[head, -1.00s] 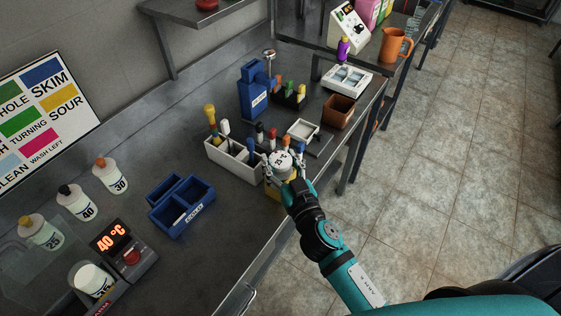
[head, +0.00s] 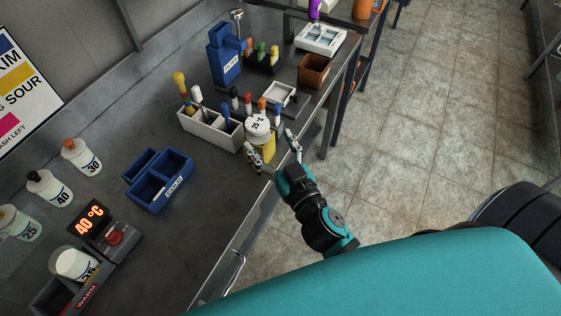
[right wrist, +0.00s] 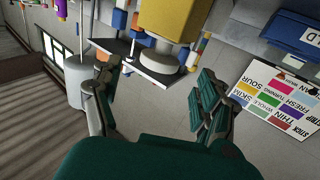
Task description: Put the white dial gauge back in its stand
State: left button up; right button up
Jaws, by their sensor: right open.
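The white dial gauge (head: 257,125) is a short round white piece with dark markings on its face. It sits on top of a yellow block-like stand (head: 265,149) near the front edge of the bench. The right wrist view, turned upside down, shows the yellow stand (right wrist: 180,18) with the white gauge (right wrist: 150,60) against it. My right gripper (head: 274,150) is open and empty, its two fingers spread on the near side of the stand, apart from the gauge. The gripper's fingers also show spread in the right wrist view (right wrist: 157,80). My left gripper is not in view.
A white divided box (head: 208,132) with coloured tools stands just left of the stand. A small white tray (head: 279,95) and a brown box (head: 314,70) are behind it. A blue divided tray (head: 158,180) lies farther left. Open floor lies right of the bench.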

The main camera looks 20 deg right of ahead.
jog(key=shift+s+d+b, duration=0.15)
jog(key=shift+s+b, duration=0.55)
jog(key=shift+s, duration=1.95)
